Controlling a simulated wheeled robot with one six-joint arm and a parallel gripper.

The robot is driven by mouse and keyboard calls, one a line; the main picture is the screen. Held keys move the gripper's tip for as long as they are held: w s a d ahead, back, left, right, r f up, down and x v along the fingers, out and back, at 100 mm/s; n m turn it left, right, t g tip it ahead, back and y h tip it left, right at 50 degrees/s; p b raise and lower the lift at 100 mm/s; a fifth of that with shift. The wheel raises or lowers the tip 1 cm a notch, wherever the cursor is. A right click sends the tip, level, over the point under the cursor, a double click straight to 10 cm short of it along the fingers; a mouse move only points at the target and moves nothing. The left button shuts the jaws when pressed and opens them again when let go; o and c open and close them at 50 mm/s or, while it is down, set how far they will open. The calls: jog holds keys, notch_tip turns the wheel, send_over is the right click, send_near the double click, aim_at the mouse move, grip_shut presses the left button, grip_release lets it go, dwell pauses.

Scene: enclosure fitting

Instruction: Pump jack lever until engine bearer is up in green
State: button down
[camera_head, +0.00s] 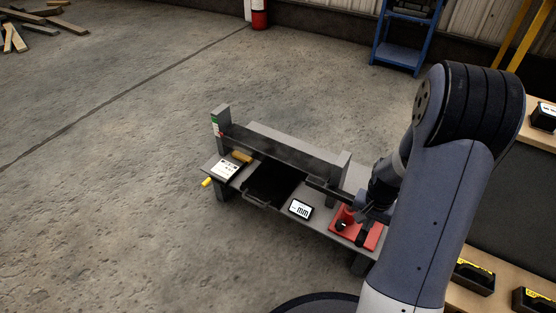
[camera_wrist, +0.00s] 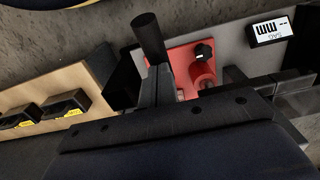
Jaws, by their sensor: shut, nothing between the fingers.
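The red jack (camera_head: 343,217) stands at the right end of a low grey bench, partly hidden by my arm. In the wrist view its red body (camera_wrist: 203,75) carries a black knob. A black cylindrical handle (camera_wrist: 148,38), apparently the lever, rises beside it. The engine bearer appears to be the long dark beam (camera_head: 285,150) between two grey posts. Its left end is near the lower, red part of a green, white and red scale (camera_head: 215,126); the exact level is too small to read. My gripper (camera_wrist: 160,72) is shut and empty, close to the handle; contact is unclear.
A white card (camera_head: 227,169) lies at left. A wooden worktop (camera_head: 530,295) with black-yellow boxes is at right.

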jog(key=shift+f+b, duration=2.15)
jog(key=shift+f, duration=1)
notch_tip(320, 180, up, 11)
jog(key=p, duration=0.9)
jog(key=shift+r, duration=0.15)
jog(key=shift+f, duration=0.2)
jog(key=shift+f+b, duration=4.15)
jog(key=shift+f, duration=1.35)
notch_tip(320, 180, up, 11)
jog(key=p, duration=0.9)
jog(key=shift+r, duration=0.15)
jog(key=shift+r+p, duration=2.2)
jog(key=shift+r, duration=0.3)
